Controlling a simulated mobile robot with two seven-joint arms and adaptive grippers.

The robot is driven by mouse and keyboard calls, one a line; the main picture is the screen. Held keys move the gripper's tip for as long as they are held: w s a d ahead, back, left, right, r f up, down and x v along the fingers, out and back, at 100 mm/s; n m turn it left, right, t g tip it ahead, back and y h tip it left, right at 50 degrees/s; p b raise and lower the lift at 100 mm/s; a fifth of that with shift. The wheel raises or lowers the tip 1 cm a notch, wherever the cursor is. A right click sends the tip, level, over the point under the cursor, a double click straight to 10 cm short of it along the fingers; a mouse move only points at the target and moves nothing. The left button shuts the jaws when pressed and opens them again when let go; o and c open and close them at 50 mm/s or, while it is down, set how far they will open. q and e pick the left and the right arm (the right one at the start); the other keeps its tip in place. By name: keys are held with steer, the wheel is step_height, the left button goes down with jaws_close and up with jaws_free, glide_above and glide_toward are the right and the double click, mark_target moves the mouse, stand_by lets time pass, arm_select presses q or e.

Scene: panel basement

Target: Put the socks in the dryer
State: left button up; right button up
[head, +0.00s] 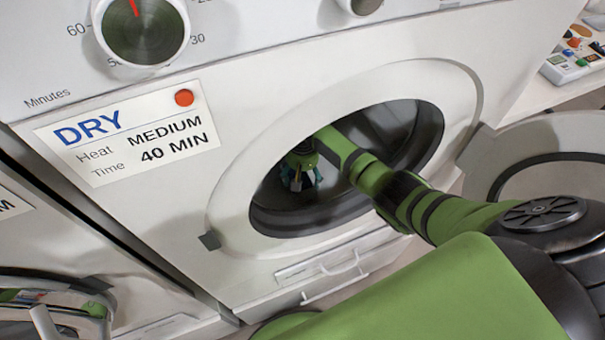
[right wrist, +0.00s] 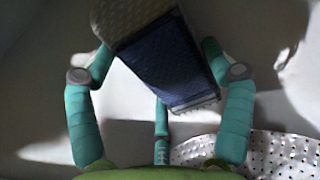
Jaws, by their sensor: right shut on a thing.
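The white dryer (head: 225,180) stands in front of me, and its round door (head: 540,130) is swung open to the right. My right arm reaches through the opening, and my right gripper (head: 300,172) is inside the dark drum (head: 412,130). In the right wrist view, the teal fingers of my right gripper (right wrist: 158,50) are shut on a folded sock bundle (right wrist: 165,65), dark blue with a pale grey-beige part. The bundle is held above the pale drum surface. In the head view it is too small and shaded to make out. My left gripper is not in view.
A label (head: 127,135) on the dryer reads DRY, Medium, 40 min. A dial (head: 140,30) sits above it. Another machine (head: 110,290) with a round door stands at the lower left. A shelf (head: 555,85) with small coloured items is at the upper right. The opening's rim surrounds my arm.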

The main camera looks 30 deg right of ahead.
mark_target(303, 175)
steer(key=shift+f, duration=0.25)
steer(key=o, duration=1)
steer(key=shift+o, duration=0.2)
steer(key=shift+r, duration=0.1)
step_height(303, 175, up, 12)
steer(key=p, duration=0.1)
steer(key=shift+r+p, duration=0.2)
steer(key=shift+p, duration=0.1)
